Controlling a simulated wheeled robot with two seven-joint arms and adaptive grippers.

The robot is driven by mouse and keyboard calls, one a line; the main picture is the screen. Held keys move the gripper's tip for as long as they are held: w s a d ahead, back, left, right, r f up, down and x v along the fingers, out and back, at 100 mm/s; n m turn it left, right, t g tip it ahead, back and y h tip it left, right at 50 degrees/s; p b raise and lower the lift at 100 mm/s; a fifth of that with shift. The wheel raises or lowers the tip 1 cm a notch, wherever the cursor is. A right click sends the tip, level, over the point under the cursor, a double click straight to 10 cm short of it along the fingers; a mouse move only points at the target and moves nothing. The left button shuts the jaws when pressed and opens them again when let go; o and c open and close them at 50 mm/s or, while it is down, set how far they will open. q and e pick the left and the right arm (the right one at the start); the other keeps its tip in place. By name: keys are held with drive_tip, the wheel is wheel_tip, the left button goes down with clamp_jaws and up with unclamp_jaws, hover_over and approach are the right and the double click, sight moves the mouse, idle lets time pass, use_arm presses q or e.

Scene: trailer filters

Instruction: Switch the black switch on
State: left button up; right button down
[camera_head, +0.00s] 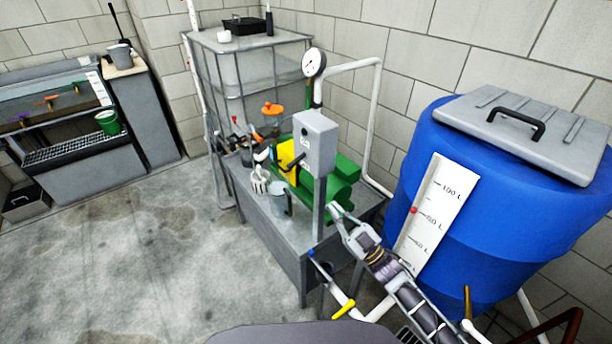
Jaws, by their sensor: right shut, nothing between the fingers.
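A grey control box (315,143) stands on a grey post above the metal bench. Small dark marks show on its front face, and a black lever-like part (295,162) shows at its lower left; I cannot tell which is the black switch or its position. My right gripper (338,212) comes in from the lower right and is shut and empty. Its fingertips appear just right of the post, below the box; I cannot tell whether they touch the post. My left gripper is not in view.
The metal bench (275,228) carries a green pump (340,192), a grey jug (280,198) and pipework. A blue tank (480,215) with a grey lid fills the right. A pressure gauge (314,63) stands behind the box.

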drive_tip(key=shift+w, duration=0.1)
drive_tip(key=p, duration=0.1)
approach(297, 161)
drive_tip(key=w+a+r, duration=0.2)
drive_tip(key=a+r, duration=0.1)
drive_tip(key=a, duration=0.1)
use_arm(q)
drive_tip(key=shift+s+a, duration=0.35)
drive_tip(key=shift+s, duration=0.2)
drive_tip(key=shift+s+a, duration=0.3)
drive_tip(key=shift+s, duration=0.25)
use_arm(e)
drive_tip(key=shift+w+a+r, duration=0.25)
drive_tip(key=shift+w+a, duration=0.2)
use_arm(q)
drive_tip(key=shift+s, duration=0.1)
use_arm(e)
drive_tip(key=shift+m, duration=0.3)
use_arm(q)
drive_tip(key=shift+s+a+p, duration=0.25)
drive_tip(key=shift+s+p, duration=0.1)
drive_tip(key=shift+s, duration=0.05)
use_arm(e)
drive_tip(key=shift+r+m+t+h, duration=0.15)
drive_tip(key=shift+m+t+h, duration=0.15)
drive_tip(key=shift+m+t, duration=0.2)
drive_tip(key=shift+s+a, duration=0.1)
